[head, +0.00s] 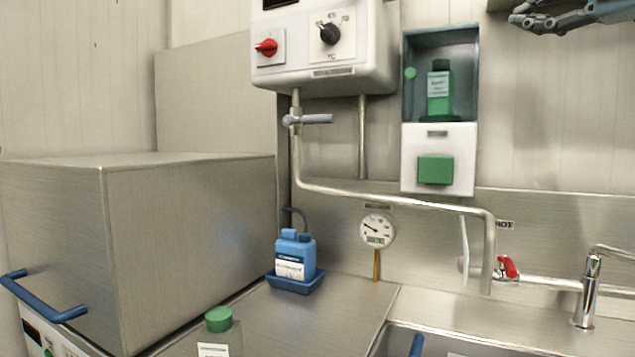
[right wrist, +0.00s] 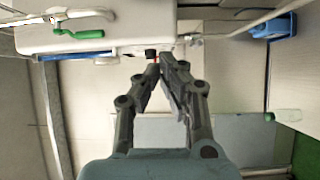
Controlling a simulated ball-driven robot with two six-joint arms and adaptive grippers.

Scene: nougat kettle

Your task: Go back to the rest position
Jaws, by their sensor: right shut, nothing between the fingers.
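My right gripper (head: 522,18) shows at the top right corner of the head view, high in front of the wall and apart from everything. In the right wrist view its two fingers meet at the tips (right wrist: 158,68). It is shut and empty. My left gripper is not in view.
A control box (head: 325,50) with red and black knobs hangs on the wall beside a dispenser (head: 438,160). A large steel box (head: 190,235) stands left. A blue canister (head: 295,258), a green-capped bottle (head: 218,322) and a tap (head: 590,290) stand below. A pipe (head: 400,200) crosses the wall.

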